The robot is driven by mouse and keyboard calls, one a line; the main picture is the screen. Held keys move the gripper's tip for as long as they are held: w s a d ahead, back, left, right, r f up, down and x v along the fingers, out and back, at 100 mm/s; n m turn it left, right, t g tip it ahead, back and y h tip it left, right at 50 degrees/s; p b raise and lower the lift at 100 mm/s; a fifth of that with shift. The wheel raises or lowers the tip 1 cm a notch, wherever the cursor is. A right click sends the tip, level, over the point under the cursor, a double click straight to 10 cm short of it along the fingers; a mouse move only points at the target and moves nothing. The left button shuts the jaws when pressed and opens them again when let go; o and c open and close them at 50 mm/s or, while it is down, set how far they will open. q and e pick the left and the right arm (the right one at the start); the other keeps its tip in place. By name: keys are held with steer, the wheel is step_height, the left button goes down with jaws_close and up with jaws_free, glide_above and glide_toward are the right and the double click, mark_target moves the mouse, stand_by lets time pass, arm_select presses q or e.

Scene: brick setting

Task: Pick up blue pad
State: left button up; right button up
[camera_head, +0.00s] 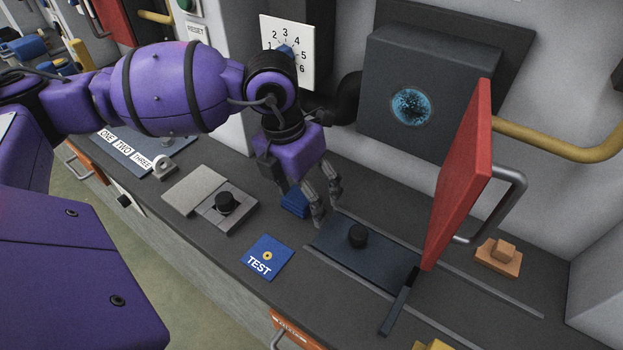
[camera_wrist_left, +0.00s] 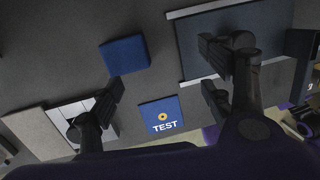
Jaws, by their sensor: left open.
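A small blue pad (camera_head: 294,203) lies on the dark counter, partly hidden behind my left gripper (camera_head: 306,196) in the head view. In the left wrist view the whole blue pad (camera_wrist_left: 125,55) shows as a plain blue square block, beyond and between the spread fingers of my left gripper (camera_wrist_left: 160,78), nearer the left finger. The left gripper is open and empty, pointing down above the counter; the pad appears apart from the fingers. My right gripper is not in view.
A flat blue TEST plate (camera_head: 267,257) lies in front of the pad. A grey sliding plate with a black knob (camera_head: 357,236) is at its right, a grey panel with a knob (camera_head: 224,203) at its left. An open red door (camera_head: 461,178) stands at the right.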

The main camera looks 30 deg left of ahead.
mark_target(298, 196)
arm_select(q)
steer(key=shift+t+y, duration=0.4)
steer(key=shift+y, duration=0.3)
steer(key=a, duration=0.1)
steer(key=w+a+r, duration=0.1)
steer(key=w+a, duration=0.1)
steer(key=shift+w+r, duration=0.1)
steer(key=shift+r, duration=0.15)
steer(key=shift+a+f, duration=0.15)
steer(key=shift+f, duration=0.15)
steer(key=f, duration=0.4)
steer(key=w+f, duration=0.1)
steer(key=f, duration=0.1)
steer(key=shift+f+p, duration=0.3)
steer(key=c, duration=1.2)
steer(key=shift+c, duration=0.2)
steer(key=shift+r, duration=0.1)
